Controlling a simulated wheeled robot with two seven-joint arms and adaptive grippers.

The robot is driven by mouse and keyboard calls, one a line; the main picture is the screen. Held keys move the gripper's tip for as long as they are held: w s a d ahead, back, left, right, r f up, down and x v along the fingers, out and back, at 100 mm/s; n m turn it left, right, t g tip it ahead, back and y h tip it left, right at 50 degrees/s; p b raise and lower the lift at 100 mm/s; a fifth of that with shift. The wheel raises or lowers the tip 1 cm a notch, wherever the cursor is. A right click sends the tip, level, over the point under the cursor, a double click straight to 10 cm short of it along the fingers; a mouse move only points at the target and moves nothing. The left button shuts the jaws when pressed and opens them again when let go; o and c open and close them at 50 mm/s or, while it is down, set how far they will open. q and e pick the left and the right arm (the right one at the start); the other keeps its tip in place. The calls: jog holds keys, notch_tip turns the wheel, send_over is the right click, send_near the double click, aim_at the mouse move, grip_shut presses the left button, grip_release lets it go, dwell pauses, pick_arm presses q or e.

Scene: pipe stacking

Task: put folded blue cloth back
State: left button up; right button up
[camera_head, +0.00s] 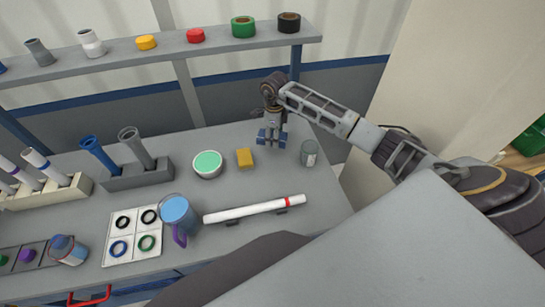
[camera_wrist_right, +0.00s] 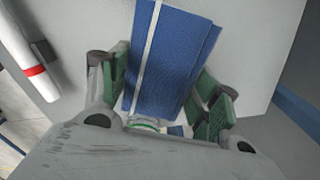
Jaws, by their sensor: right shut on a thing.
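The folded blue cloth (camera_wrist_right: 172,55) has a pale stripe and fills the space between the fingers of my right gripper (camera_wrist_right: 165,95) in the right wrist view. The gripper is shut on it. In the head view my right gripper (camera_head: 271,130) points down near the back right of the table, with the cloth (camera_head: 263,136) showing as a small blue patch at its fingertips. I cannot tell whether the cloth touches the table. My left gripper is in neither view.
A glass (camera_head: 309,153) stands just right of the cloth. A yellow sponge (camera_head: 244,158) and a green-topped bowl (camera_head: 207,164) are to its left. A white pipe with a red band (camera_head: 255,209) lies in front. A shelf (camera_head: 160,48) with tape rolls runs behind.

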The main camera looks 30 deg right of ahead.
jog(key=shift+n, duration=0.4)
jog(key=shift+f, duration=0.1)
jog(key=shift+a+f+b, duration=0.1)
jog(key=shift+f+b, duration=0.35)
jog(key=shift+f, duration=0.15)
notch_tip(320, 180, down, 4)
jog(key=shift+b, duration=0.9)
jog(key=shift+f, duration=0.45)
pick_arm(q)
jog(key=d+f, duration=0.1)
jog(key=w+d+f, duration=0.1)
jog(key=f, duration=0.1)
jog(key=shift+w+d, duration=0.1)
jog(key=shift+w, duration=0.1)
